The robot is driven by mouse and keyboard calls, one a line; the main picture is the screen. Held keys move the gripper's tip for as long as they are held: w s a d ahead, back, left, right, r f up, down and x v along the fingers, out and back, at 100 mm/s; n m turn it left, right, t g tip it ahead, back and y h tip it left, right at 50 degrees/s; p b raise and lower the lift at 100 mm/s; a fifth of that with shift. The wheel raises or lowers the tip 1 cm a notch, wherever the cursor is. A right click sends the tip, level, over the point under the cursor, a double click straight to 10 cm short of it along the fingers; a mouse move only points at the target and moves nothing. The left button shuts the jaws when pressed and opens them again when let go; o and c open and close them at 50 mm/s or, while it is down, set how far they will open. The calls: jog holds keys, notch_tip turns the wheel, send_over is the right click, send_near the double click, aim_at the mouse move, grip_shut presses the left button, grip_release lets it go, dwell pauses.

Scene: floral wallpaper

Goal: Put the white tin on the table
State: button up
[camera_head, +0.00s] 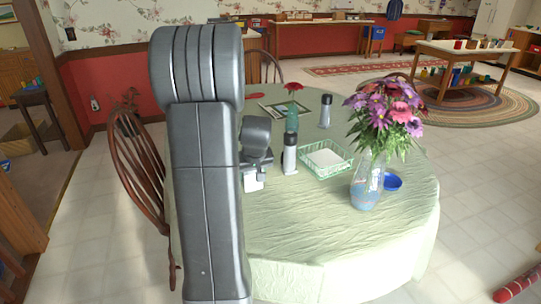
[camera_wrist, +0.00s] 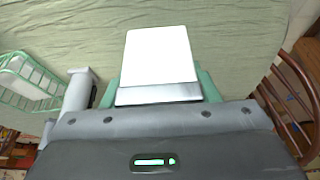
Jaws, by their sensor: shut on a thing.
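The white tin (camera_wrist: 158,52) is a box with a white face and a grey metallic lower band. In the wrist view it sits between the green-tipped fingers of my gripper (camera_wrist: 158,88), which is shut on it. In the head view, the tin (camera_head: 254,181) shows as a small white block below my gripper (camera_head: 256,166), over the left part of the table (camera_head: 300,225). The table is round with a pale green cloth. I cannot tell whether the tin touches the cloth. My arm hides part of the table's left side.
A dark-capped shaker (camera_head: 290,157) and a green basket (camera_head: 345,165) with white contents stand right of the tin. A flower vase (camera_head: 366,187) and blue bowl (camera_head: 393,182) are farther right. A wooden chair (camera_head: 143,165) stands left. The table's front is clear.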

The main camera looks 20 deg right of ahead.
aim_at(254, 184)
notch_tip(254, 184, down, 8)
jog(key=shift+s+f, duration=0.1)
jog(key=shift+f, duration=0.05)
dwell(0.3)
jog(key=shift+f, duration=0.1)
jog(key=o, duration=1.1)
jog(key=shift+s+r, duration=0.15)
jog(key=shift+r, duration=0.45)
jog(key=v, duration=1.1)
